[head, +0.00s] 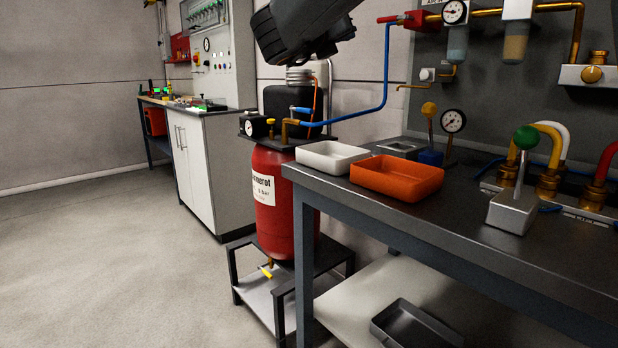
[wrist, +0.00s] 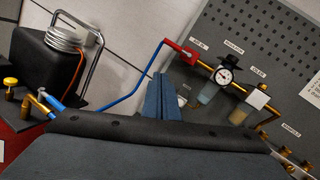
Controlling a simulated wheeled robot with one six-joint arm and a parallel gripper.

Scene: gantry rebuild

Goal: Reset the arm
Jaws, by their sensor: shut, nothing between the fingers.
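My gripper (wrist: 161,78) shows in the wrist view, its two blue-grey fingers together and nothing between them. They point up toward the wall and the grey perforated panel, and no contact with anything shows. In the head view, a dark part of my arm hangs at the top middle, above the red compressor tank (head: 272,200). The gripper's fingertips cannot be made out in that view.
A dark workbench (head: 400,213) at right holds an orange tray (head: 397,178), a white tray (head: 331,157) and a green-knobbed lever (head: 516,195). A blue hose (head: 372,103) runs to the panel's red valve (wrist: 180,50). Floor at left is clear.

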